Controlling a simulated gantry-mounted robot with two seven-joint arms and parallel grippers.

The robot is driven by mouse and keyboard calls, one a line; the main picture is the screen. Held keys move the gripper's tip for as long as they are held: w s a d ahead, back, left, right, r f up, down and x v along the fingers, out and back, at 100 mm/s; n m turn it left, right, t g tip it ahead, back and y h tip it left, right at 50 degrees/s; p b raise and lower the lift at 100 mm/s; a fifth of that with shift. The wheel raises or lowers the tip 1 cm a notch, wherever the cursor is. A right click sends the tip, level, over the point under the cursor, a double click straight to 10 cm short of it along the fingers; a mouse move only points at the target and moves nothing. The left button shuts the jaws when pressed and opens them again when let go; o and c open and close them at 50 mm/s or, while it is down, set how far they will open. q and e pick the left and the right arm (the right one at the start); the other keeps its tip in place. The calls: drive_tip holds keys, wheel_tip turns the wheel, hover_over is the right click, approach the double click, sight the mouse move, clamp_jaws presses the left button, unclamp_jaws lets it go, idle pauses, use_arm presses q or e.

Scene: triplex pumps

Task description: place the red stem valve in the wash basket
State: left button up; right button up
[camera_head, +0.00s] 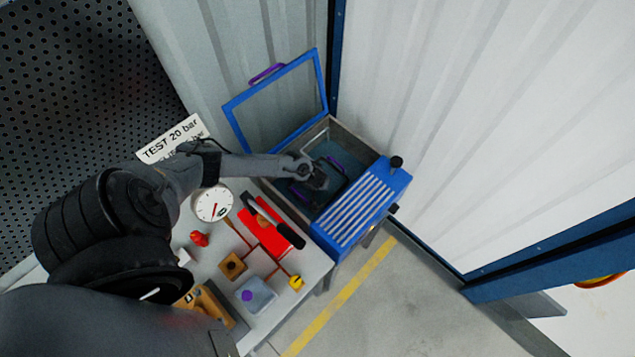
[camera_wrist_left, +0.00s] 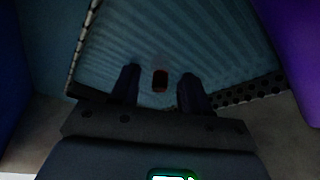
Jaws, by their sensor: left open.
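My left gripper (camera_head: 318,183) reaches down into the open blue washer tank in the head view. In the left wrist view its two dark fingers (camera_wrist_left: 158,76) are spread apart. A small dark piece with a red rim, apparently the red stem valve (camera_wrist_left: 160,80), shows in the gap between them, with space on both sides. Behind it is the ribbed, blue-tinted floor of the wash basket, with a perforated basket wall (camera_wrist_left: 255,90) at right. In the head view the basket shows purple handles (camera_head: 334,162), and the gripper hides the valve. My right gripper is not in view.
The washer's blue-framed lid (camera_head: 273,103) stands open behind the tank. A ribbed blue panel (camera_head: 355,209) adjoins its right side. The bench left of it carries a gauge (camera_head: 212,203), a red tray (camera_head: 265,236), a small red part (camera_head: 199,239) and a clear container (camera_head: 258,295).

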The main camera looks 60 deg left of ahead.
use_arm(q)
drive_tip(key=p+v, duration=0.4)
drive_tip(key=v, duration=0.8)
drive_tip(key=shift+r, duration=0.2)
